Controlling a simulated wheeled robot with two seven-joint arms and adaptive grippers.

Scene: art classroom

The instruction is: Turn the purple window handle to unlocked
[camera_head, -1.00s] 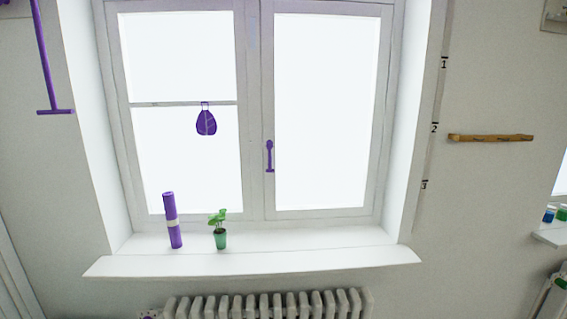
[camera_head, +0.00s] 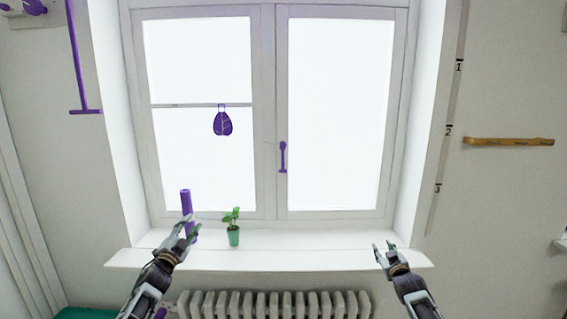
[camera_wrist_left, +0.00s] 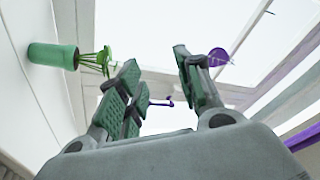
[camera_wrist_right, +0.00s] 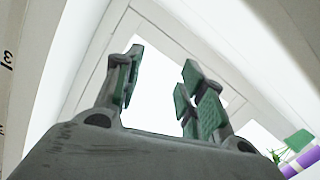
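The purple window handle (camera_head: 283,157) points down on the frame between the two window panes. It also shows small in the left wrist view (camera_wrist_left: 160,102), beyond the fingers. My left gripper (camera_head: 186,228) is in front of the sill at the left, over the purple roll, below and left of the handle. It is open and empty in its wrist view (camera_wrist_left: 158,75). My right gripper (camera_head: 384,250) is at the sill's right end, below and right of the handle. It is open and empty in its wrist view (camera_wrist_right: 160,75).
A purple roll (camera_head: 186,200) stands on the white sill (camera_head: 300,258), partly behind my left gripper. A small potted plant (camera_head: 233,236) stands beside it. A purple leaf ornament (camera_head: 222,124) hangs on the left pane. A radiator (camera_head: 275,305) is below. The sill's middle is clear.

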